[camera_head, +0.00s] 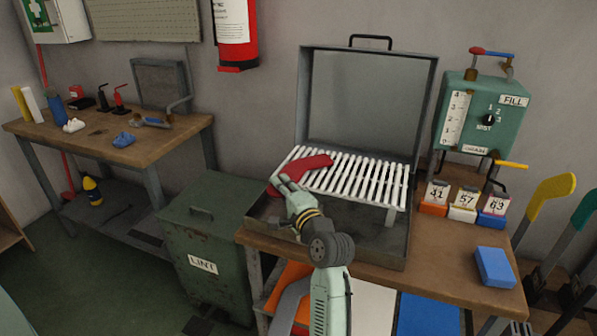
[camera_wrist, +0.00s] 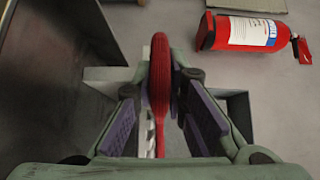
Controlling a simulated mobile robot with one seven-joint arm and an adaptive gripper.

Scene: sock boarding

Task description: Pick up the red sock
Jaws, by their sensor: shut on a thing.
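The red sock (camera_head: 304,167) lies at the left end of the white slatted rack (camera_head: 365,180), inside an open grey metal case. My gripper (camera_head: 283,184) is at the rack's left front corner, at the near end of the sock. In the wrist view, the red sock (camera_wrist: 160,80) stands edge-on between the two purple-padded fingers (camera_wrist: 160,113). The gripper is shut on the sock. In the head view my fingers hide part of the sock's near end.
The case's raised lid (camera_head: 367,105) stands behind the rack. A green dial box (camera_head: 482,115) and several numbered blocks (camera_head: 463,205) are to the right, with a blue block (camera_head: 495,267) in front. A green LINT bin (camera_head: 205,235) stands left of the bench.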

